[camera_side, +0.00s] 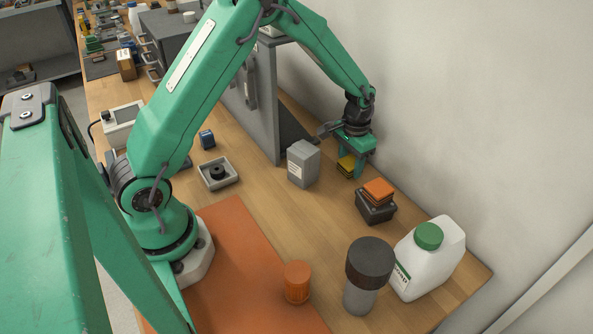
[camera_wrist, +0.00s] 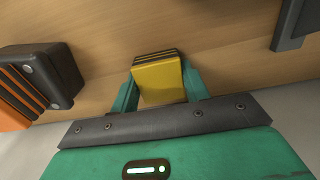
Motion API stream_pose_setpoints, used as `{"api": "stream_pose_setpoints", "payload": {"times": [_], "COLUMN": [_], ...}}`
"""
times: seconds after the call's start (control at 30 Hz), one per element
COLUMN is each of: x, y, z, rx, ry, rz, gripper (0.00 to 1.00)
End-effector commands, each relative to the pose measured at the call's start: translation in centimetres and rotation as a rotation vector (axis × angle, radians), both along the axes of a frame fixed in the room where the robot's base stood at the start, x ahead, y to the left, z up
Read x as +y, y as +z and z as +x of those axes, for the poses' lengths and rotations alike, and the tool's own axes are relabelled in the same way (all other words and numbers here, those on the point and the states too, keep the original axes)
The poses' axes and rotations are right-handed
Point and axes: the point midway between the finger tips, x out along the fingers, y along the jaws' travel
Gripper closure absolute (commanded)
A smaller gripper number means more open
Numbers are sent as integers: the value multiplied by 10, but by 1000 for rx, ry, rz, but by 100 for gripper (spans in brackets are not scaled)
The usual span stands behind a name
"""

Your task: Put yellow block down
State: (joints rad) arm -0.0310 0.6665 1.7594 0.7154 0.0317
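The yellow block (camera_side: 346,164) has dark layers and sits between the fingers of my gripper (camera_side: 356,160), in the far right part of the bench near the wall. In the wrist view the yellow block (camera_wrist: 158,82) lies between the two green fingers of my gripper (camera_wrist: 160,92), one close against each side. The gripper looks shut on it. The block is low, at or just above the wooden bench (camera_side: 262,200); I cannot tell if its underside touches. The fingers partly hide it in the side view.
A dark box with an orange block (camera_side: 378,190) on it stands near the gripper. A grey box (camera_side: 303,163) stands to the left. A white jug (camera_side: 430,258), a dark-lidded jar (camera_side: 368,275) and an orange container (camera_side: 297,282) stand in front. The wall is close behind.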

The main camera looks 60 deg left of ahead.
Motion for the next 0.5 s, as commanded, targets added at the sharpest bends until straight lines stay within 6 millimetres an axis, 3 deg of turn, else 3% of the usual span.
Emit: {"api": "stream_pose_setpoints", "payload": {"times": [0.03,0.1,0.5], "x": [0,0,0], "y": [0,0,3], "z": [0,0,0], "rx": [0,0,0], "ry": [0,0,0], "rz": [0,0,0], "gripper": [45,33,33]}}
